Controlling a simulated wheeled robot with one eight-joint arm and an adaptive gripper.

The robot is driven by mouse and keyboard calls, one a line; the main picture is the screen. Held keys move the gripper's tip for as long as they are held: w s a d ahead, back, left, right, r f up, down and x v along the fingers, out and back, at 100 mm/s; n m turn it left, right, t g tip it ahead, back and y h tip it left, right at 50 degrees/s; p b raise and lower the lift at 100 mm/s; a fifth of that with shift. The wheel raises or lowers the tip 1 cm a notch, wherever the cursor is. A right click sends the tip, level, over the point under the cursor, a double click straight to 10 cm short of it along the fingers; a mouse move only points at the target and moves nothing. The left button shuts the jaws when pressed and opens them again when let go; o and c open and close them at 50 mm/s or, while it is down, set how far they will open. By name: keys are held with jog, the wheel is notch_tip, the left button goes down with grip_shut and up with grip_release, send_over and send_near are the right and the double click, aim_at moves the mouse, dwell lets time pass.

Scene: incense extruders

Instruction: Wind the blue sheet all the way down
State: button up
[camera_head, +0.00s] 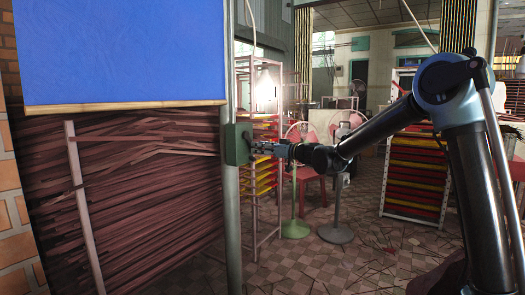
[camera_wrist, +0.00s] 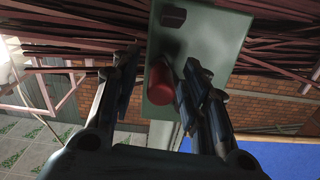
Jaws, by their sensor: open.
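The blue sheet (camera_head: 125,50) hangs at the upper left of the head view, with a pale wooden bar (camera_head: 130,106) along its lower edge. Stacked dark sticks show below it. A green box (camera_head: 234,144) is fixed to the post just right of the sheet. In the wrist view the green box (camera_wrist: 215,35) carries a red knob (camera_wrist: 187,98) and a dark square part (camera_wrist: 173,16). My gripper (camera_head: 257,146) is at the box. In the wrist view its open fingers (camera_wrist: 164,68) lie either side of the knob, the right one closer. Contact cannot be told.
The post (camera_head: 232,220) stands beside the stacked sticks (camera_head: 150,200). A metal rack (camera_head: 254,200) is just behind my gripper. Standing fans (camera_head: 335,233), a red chair (camera_head: 308,185) and another rack (camera_head: 415,175) stand farther back. Tiled floor (camera_head: 375,260) is open in front.

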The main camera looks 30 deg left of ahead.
jog(key=shift+c, duration=0.2)
grip_shut()
